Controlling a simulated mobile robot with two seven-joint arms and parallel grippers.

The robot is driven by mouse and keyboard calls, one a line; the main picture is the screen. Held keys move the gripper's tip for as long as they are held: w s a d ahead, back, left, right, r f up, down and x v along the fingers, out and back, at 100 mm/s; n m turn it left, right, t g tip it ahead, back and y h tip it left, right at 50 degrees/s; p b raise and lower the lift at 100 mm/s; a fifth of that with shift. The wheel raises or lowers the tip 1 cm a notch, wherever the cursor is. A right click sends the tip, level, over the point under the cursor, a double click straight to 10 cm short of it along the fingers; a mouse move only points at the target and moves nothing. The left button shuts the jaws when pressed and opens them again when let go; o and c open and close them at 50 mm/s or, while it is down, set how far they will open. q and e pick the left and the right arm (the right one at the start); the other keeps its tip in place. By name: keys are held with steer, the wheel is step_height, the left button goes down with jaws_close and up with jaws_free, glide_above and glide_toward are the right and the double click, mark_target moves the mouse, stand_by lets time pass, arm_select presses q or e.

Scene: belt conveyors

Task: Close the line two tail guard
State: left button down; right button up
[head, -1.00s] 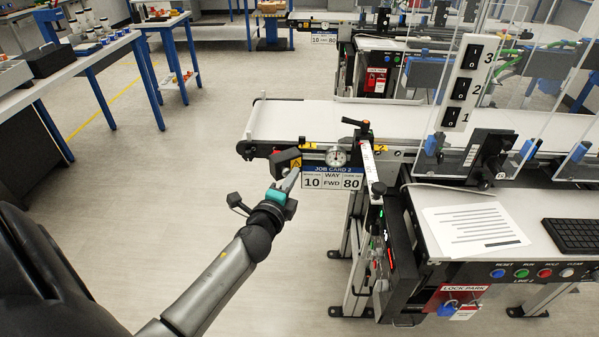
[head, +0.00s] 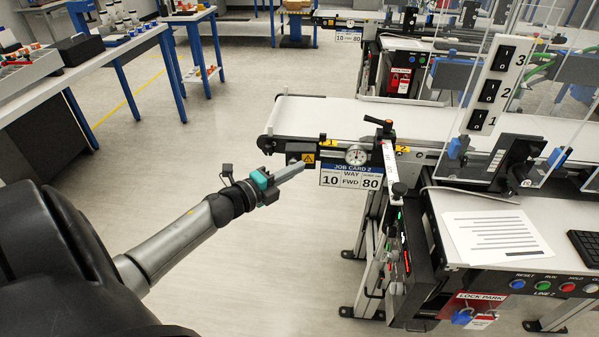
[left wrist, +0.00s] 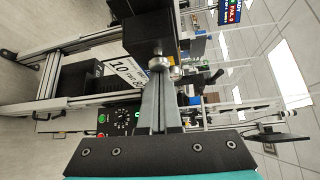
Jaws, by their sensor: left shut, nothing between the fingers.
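The line two conveyor (head: 325,115) runs across the middle right of the head view. At its near left end, the dark tail guard (head: 299,147) with a yellow warning label (head: 308,158) sits against the conveyor side, looking roughly in line with it. My left gripper (head: 301,168) is shut and empty, its fingertips just below and in front of the guard; whether they touch cannot be told. In the left wrist view the shut fingers (left wrist: 160,82) point at a round metal knob (left wrist: 160,63) below a dark block (left wrist: 150,35). My right gripper is not in view.
The job card 2 sign (head: 350,177) and a round gauge (head: 356,155) are right of the fingers. A control desk (head: 480,225) with paper and buttons stands at the right. A workbench (head: 100,65) stands at the back left. The floor between is clear.

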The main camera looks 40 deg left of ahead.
arm_select(q)
steer(key=shift+a, duration=0.55)
steer(key=shift+a+r, duration=0.1)
steer(key=shift+a, duration=0.1)
steer(key=shift+w+d, duration=0.1)
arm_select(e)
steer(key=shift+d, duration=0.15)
